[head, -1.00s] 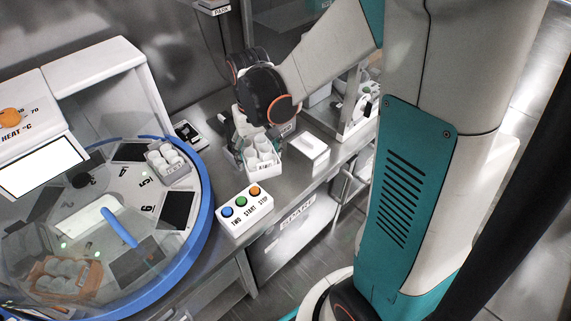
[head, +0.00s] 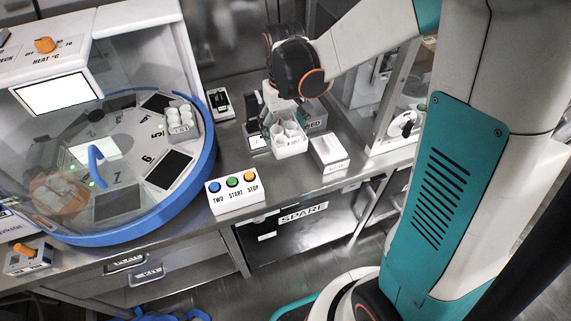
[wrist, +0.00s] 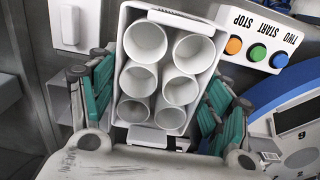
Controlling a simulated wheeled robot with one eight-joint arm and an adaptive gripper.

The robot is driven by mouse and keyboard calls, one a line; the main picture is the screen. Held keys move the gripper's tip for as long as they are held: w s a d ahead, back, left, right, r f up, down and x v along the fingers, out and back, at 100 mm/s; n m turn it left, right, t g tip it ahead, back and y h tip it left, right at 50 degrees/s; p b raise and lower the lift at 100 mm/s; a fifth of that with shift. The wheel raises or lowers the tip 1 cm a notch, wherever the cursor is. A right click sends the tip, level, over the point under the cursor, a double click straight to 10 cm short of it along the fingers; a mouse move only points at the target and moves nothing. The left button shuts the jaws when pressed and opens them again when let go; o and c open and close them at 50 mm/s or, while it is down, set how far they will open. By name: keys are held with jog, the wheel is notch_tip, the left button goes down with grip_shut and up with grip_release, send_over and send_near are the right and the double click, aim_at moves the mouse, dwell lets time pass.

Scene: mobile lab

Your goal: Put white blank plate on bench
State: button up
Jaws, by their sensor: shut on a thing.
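The white blank plate (head: 291,147) is a white rack holding several white cups, above or on the steel bench (head: 262,170). I cannot tell whether its base touches the bench. My gripper (head: 286,128) points down from behind it, with teal fingers on its two sides. In the wrist view my gripper (wrist: 162,100) is shut on the plate (wrist: 168,14), which fills the middle between the fingers. The cups face the camera. Any label on the plate is not readable.
A white box (head: 329,154) stands close right of the plate. A three-button box (head: 235,195) stands at the front left. A round blue-rimmed machine (head: 207,150) with a grey rack (head: 181,120) takes up the left. A glass-sided device (head: 372,110) stands right.

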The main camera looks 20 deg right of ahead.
aim_at(284, 168)
notch_tip(284, 168, down, 13)
jog(key=b, duration=0.4)
jog(key=shift+f+b, duration=0.2)
jog(key=shift+b, duration=0.15)
jog(key=shift+f, duration=0.15)
jog(key=o, duration=1.1)
notch_tip(284, 168, up, 12)
jog(key=p, duration=0.4)
jog(key=shift+r+p, duration=0.25)
jog(key=shift+p, duration=0.1)
jog(key=s+r+t, duration=0.2)
jog(key=s+r, duration=0.2)
jog(key=s, duration=0.1)
jog(key=s+r+t, duration=0.2)
jog(key=s+r, duration=0.3)
jog(key=s+r+t, duration=0.3)
jog(key=s+r, duration=0.1)
jog(key=s, duration=0.1)
jog(key=shift+r, duration=0.2)
